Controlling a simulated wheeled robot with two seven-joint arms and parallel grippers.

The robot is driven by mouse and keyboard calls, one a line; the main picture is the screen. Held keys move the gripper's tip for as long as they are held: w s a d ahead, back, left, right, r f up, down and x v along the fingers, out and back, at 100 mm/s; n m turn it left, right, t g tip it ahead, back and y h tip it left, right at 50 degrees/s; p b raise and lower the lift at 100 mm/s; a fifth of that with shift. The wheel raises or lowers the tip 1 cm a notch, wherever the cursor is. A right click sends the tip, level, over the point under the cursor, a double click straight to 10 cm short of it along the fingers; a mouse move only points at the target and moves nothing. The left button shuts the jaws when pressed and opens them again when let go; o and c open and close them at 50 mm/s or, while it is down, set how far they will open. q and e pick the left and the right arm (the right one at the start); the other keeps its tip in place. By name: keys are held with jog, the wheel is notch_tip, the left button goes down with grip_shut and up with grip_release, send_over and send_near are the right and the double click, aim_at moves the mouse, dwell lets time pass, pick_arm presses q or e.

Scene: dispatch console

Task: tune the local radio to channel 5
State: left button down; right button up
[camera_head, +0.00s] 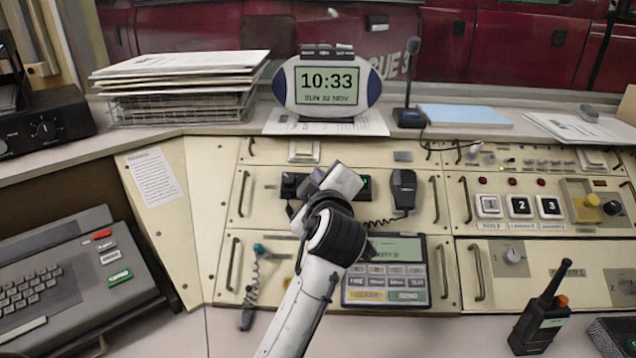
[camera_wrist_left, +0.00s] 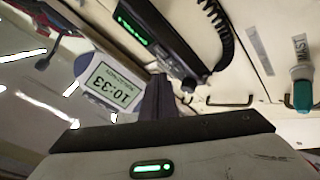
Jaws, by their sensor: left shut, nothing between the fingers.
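The local radio appears to be the black panel unit (camera_head: 292,186) set in the upper middle console panel. A small green-lit part shows at its right end, and most of its front is hidden behind my left gripper. In the left wrist view the radio (camera_wrist_left: 168,42) has a green display and a coiled cord; its channel number is too small to read. My left gripper (camera_head: 322,174) is in front of the radio, its fingers shut and empty. Its dark fingertips (camera_wrist_left: 158,84) show just below the radio in the wrist view; I cannot tell whether they touch it. My right gripper is not in view.
A handset (camera_head: 402,190) hangs right of the radio. Below are a keypad unit (camera_head: 386,270) and a teal-topped coiled cord (camera_head: 258,250). A clock (camera_head: 326,86) and a desk microphone (camera_head: 410,85) stand on the shelf. A handheld radio (camera_head: 540,318) stands at the lower right.

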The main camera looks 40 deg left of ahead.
pick_arm(q)
jog(key=s+r+p, duration=0.1)
jog(key=s+d+r+p, duration=0.1)
jog(key=r, duration=0.1)
jog(key=shift+d+r, duration=0.1)
jog(key=shift+r, duration=0.2)
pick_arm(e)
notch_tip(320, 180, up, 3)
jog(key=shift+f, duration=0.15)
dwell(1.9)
pick_arm(q)
jog(key=a+r+m+t+h, duration=0.4)
jog(key=a+m, duration=0.6)
jog(key=m, duration=0.7)
jog(key=s+d+m+g+h+p, duration=0.1)
jog(key=d+m+h, duration=0.6)
jog(key=m, duration=1)
jog(key=s+d+g, duration=0.1)
jog(key=d, duration=0.1)
jog(key=shift+d+f+h, duration=0.25)
jog(key=shift+d+h, duration=0.05)
jog(key=shift+d, duration=0.05)
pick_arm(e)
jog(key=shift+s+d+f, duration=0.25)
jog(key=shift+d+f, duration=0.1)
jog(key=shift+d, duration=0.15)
